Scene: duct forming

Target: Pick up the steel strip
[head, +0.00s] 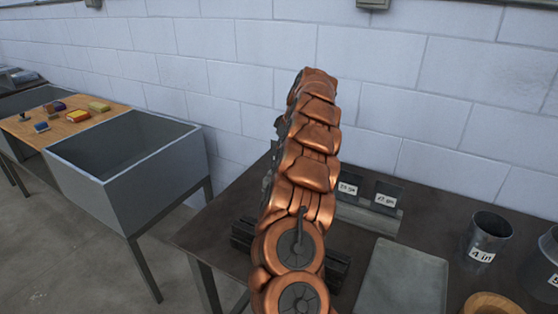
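My copper-coloured arm rises through the middle of the head view and hides part of the dark table. My gripper cannot be made out; the arm's end is turned away or hidden. Two dark upright plates with white gauge labels, a left plate (350,178) and a right plate (387,190), stand in a grey holder (372,215) at the back of the table, right of my arm. A flat grey rectangular panel (405,280) lies nearer on the table. I cannot tell which of these, if any, is the steel strip.
The dark table (445,222) also bears a metal cylinder marked "4 in" (484,240), another cylinder (545,262) and a round wooden piece (490,304). Dark bars show beside my arm. At left stand a grey open bin (110,180) and a wooden-topped table (62,128) with small coloured items.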

